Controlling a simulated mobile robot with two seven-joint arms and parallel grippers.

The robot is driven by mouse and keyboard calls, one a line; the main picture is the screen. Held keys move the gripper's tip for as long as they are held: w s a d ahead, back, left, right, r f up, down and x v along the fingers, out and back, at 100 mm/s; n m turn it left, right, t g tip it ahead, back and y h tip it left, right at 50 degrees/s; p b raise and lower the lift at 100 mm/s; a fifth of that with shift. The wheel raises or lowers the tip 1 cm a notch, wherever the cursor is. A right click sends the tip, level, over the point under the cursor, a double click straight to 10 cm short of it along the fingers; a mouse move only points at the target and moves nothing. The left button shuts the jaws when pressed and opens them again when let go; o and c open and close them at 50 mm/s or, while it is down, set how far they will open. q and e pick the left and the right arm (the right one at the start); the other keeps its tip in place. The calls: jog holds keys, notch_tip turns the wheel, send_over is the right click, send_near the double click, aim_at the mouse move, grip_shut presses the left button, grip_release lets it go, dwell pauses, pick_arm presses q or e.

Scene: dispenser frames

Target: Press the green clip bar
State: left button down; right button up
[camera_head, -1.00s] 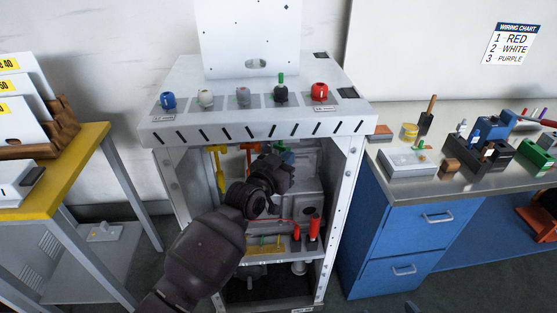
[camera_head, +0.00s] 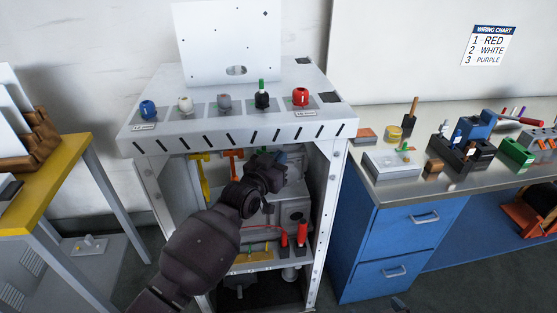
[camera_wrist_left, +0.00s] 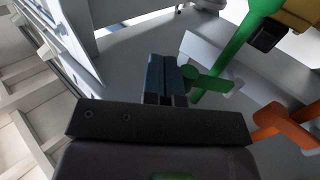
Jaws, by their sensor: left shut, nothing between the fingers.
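A green bar with a short cross piece (camera_wrist_left: 228,58) stands inside the cabinet in the left wrist view. My left gripper (camera_wrist_left: 163,78) is shut and empty, its dark blue fingertips just left of the green cross piece. I cannot tell whether they touch. In the head view my left gripper (camera_head: 281,158) reaches into the open cabinet below its top panel. Only a small green bit (camera_head: 262,150) shows there beside it, and the wrist hides much of the inside. My right gripper is not in view.
The cabinet's top (camera_head: 220,130) carries several coloured knobs. An orange lever (camera_wrist_left: 285,125) lies right of the fingers in the wrist view. A yellow handle (camera_head: 202,175) hangs inside the cabinet, and red cylinders (camera_head: 302,234) stand lower. A blue drawer bench (camera_head: 385,240) flanks the right.

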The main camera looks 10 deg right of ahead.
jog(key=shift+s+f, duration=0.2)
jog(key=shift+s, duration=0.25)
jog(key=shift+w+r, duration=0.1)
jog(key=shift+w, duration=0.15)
